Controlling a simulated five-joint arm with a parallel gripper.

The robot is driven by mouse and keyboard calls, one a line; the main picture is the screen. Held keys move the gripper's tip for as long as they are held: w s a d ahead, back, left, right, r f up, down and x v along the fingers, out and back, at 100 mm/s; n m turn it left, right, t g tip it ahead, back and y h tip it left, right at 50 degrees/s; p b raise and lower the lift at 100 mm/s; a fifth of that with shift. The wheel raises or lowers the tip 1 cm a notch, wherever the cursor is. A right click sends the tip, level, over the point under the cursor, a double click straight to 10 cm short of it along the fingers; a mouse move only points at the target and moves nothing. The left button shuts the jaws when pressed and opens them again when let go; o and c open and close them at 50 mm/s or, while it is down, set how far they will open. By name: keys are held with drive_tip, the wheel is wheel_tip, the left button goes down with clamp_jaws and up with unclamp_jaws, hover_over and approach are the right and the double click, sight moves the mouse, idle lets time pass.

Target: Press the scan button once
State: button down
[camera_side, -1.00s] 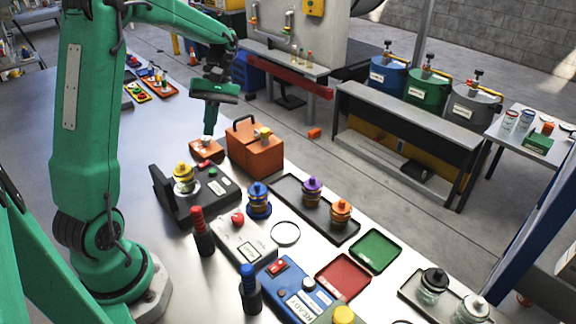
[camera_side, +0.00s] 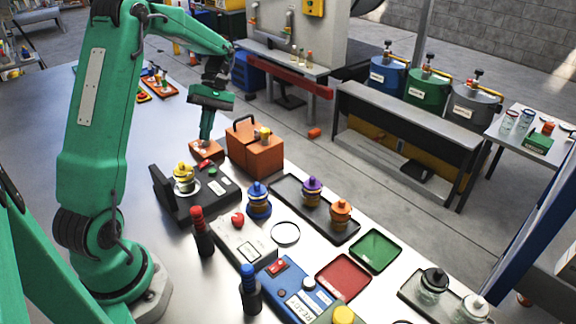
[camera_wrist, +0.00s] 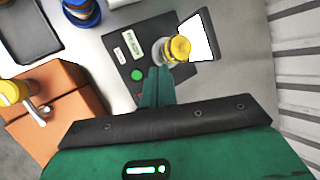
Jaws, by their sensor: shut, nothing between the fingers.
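The scanner (camera_side: 196,207) is a low black unit with a raised screen, on the bench in front of my arm. It also shows in the wrist view (camera_wrist: 120,45). A green button (camera_wrist: 137,75) sits on its top beside pale labels, and it shows in the side view (camera_side: 211,169). Which button is the scan button I cannot read. A yellow-capped jar (camera_wrist: 176,50) stands on the scanner, also in the side view (camera_side: 184,175). My gripper (camera_side: 204,141) is shut and empty, pointing down above the scanner's far end. In the wrist view its fingertips (camera_wrist: 156,72) appear just right of the green button; contact is not visible.
An orange box (camera_side: 256,155) with a handle stands close to the right of my gripper. A blue-capped jar (camera_side: 258,197) and a dark tray (camera_side: 290,190) with two jars lie nearer. A red-topped bottle (camera_side: 202,230) stands in front of the scanner.

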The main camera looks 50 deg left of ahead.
approach(211, 173)
drive_tip(key=shift+s+r+x, duration=0.1)
drive_tip(key=shift+s+x, duration=0.05)
drive_tip(key=shift+x, duration=0.75)
drive_tip(key=shift+s+r+x, duration=0.15)
drive_tip(key=shift+s+x, duration=0.05)
drive_tip(key=shift+x, duration=0.7)
drive_tip(key=shift+s+r+x, duration=0.1)
drive_tip(key=shift+s+x, duration=0.05)
drive_tip(key=shift+x, duration=0.75)
drive_tip(key=shift+d, duration=0.15)
drive_tip(key=shift+d+f, duration=0.2)
drive_tip(key=shift+f, duration=1)
idle(1.5)
drive_tip(key=shift+w+r, duration=0.1)
drive_tip(key=shift+r, duration=0.75)
drive_tip(key=shift+a+r, duration=0.1)
drive_tip(key=shift+r, duration=2.5)
